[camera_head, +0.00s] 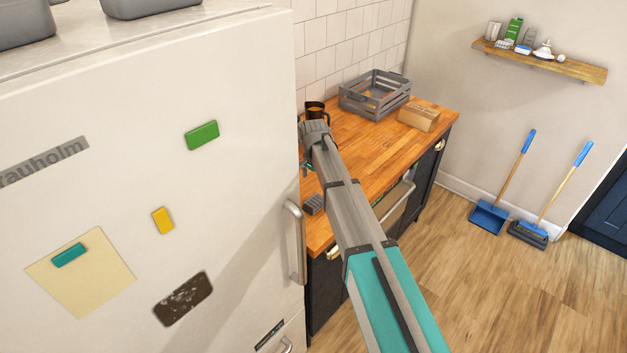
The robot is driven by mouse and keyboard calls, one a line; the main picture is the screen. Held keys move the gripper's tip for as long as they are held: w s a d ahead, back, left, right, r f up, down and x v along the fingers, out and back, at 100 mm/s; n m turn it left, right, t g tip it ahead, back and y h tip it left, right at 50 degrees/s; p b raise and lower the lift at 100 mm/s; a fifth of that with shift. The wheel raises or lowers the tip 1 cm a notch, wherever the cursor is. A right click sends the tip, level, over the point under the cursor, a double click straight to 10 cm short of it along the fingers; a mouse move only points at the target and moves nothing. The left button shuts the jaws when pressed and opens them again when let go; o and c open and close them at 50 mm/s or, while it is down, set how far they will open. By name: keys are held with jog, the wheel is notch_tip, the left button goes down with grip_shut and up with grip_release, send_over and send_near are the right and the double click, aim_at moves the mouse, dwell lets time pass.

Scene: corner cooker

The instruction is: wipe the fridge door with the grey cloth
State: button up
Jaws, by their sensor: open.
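The white fridge door (110,210) fills the left of the head view and looks shut, with a vertical handle (295,240) at its right edge. A dark brown speckled patch (183,298) is on its lower part. A small dark grey item (313,205) lies on the wooden counter just right of the fridge; it may be the grey cloth, but I cannot tell. My arm reaches from the bottom right to above the counter beside the fridge. Its wrist is at the fridge's edge; my gripper's fingers are hidden there.
The door bears a green magnet (202,135), a yellow magnet (163,220) and a note (80,275) under a teal magnet. The counter (375,145) holds a dark mug (315,110), a grey crate (375,95) and a cardboard box (418,117).

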aim_at(314, 200)
jog(key=shift+f+b, duration=4.65)
jog(key=shift+f, duration=0.3)
jog(key=c, duration=1.1)
jog(key=shift+r, duration=0.1)
jog(key=shift+r+p, duration=2.95)
jog(key=shift+p, duration=0.1)
jog(key=shift+s+d, duration=0.15)
